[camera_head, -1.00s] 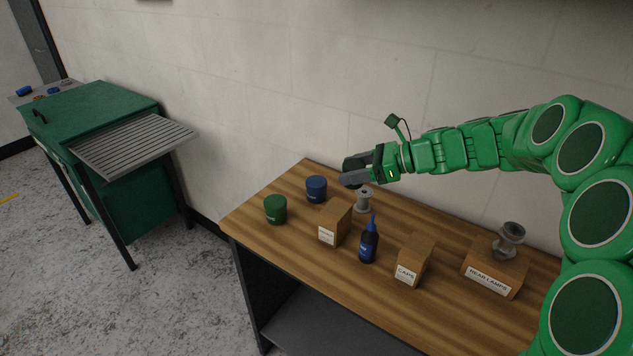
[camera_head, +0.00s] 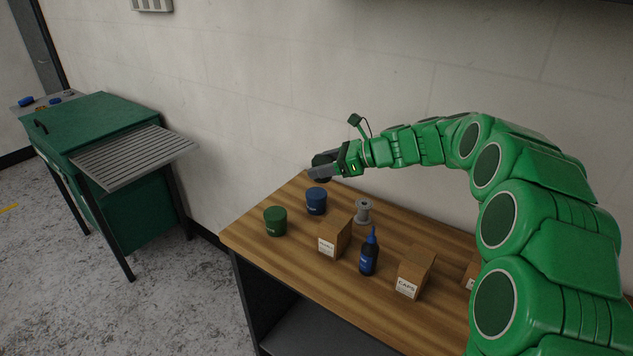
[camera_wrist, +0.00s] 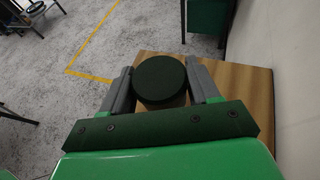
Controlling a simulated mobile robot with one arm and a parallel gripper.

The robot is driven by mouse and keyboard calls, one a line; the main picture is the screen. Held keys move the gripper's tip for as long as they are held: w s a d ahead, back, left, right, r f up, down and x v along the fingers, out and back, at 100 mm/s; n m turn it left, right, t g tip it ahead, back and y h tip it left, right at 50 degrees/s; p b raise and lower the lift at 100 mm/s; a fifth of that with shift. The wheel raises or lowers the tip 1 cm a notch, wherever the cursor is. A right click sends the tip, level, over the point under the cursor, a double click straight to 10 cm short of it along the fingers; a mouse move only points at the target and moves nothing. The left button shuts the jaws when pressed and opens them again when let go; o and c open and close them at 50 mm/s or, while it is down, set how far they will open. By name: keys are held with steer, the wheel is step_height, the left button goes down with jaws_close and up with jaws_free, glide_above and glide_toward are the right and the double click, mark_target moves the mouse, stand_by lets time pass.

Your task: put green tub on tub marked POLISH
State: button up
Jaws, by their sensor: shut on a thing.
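My gripper (camera_head: 319,167) is shut on a dark round tub, held in the air above the back left part of the table. In the wrist view its dark green lid (camera_wrist: 160,78) shows between the two fingers. A green tub (camera_head: 275,222) stands upright at the table's left end. A blue tub (camera_head: 316,201) stands behind it to the right, below my gripper and apart from the held tub. Both standing tubs bear small labels that I cannot read, so I cannot tell which is marked POLISH.
The wooden table (camera_head: 262,248) also holds a grey spool (camera_head: 363,212), a labelled cardboard box (camera_head: 335,238), a dark blue bottle (camera_head: 369,255) and a CAPS box (camera_head: 415,274). My arm mostly hides another box at right. A wall stands behind; a green cabinet (camera_head: 125,215) stands at left.

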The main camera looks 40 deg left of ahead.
steer(key=shift+w+a+f, duration=0.95)
steer(key=shift+a+f, duration=0.05)
steer(key=shift+f, duration=0.25)
steer(key=shift+w+a+f, duration=0.95)
steer(key=shift+w+f, duration=0.05)
steer(key=shift+f, duration=0.25)
steer(key=shift+w+a+f, duration=0.95)
steer(key=shift+a+f, duration=0.05)
steer(key=shift+f, duration=1.8)
steer(key=o, duration=1.2)
steer(key=shift+f, duration=0.1)
